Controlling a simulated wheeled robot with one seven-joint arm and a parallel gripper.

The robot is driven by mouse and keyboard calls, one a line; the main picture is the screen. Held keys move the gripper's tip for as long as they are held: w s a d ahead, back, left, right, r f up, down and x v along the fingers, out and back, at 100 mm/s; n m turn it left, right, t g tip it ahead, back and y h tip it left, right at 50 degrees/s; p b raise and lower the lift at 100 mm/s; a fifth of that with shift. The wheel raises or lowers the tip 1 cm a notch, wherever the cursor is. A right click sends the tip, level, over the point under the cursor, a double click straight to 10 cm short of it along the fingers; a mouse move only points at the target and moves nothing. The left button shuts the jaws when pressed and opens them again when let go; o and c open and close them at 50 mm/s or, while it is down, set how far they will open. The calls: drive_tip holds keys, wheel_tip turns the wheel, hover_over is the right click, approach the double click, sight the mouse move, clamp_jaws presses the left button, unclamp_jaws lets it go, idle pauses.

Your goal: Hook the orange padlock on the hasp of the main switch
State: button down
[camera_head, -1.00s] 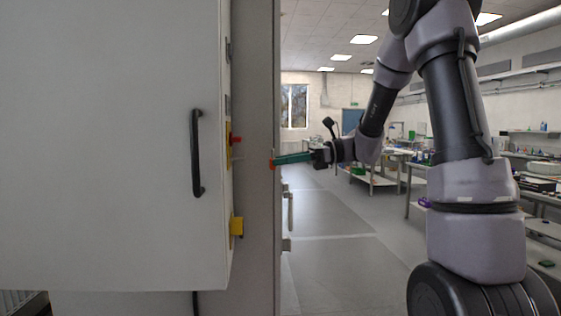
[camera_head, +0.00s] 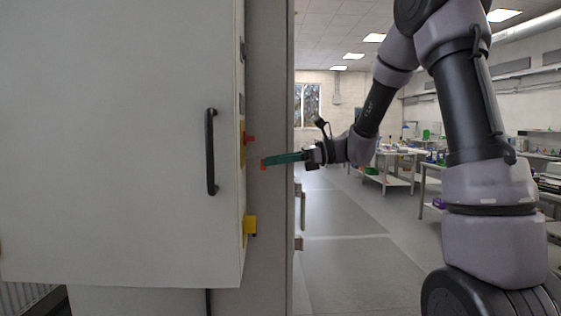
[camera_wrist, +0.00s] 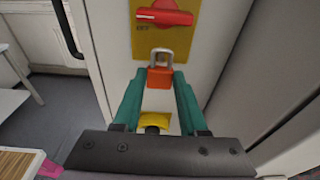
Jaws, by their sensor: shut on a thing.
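The orange padlock (camera_wrist: 159,77) is held between the green fingertips of my gripper (camera_wrist: 160,84), with its grey shackle pointing up. In the head view the padlock (camera_head: 263,164) shows small at the tip of my gripper (camera_head: 265,161), beside the cabinet's side face. The red main switch handle (camera_wrist: 165,13) sits on a yellow plate (camera_wrist: 147,42) just above the shackle in the wrist view. The red switch (camera_head: 250,139) also shows in the head view, a little up and left of the padlock. The hasp cannot be made out, and I cannot tell whether the shackle touches anything.
A yellow box (camera_head: 250,225) sits lower on the cabinet's switch face; it also shows below the padlock in the wrist view (camera_wrist: 154,121). The cabinet (camera_head: 120,140) with a black handle (camera_head: 210,152) fills the left. Open floor (camera_head: 345,220) lies right of it.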

drive_tip(key=shift+a, duration=1.75)
drive_tip(key=shift+w+f, duration=0.1)
drive_tip(key=shift+f, duration=0.45)
drive_tip(key=shift+c, duration=1.8)
unclamp_jaws()
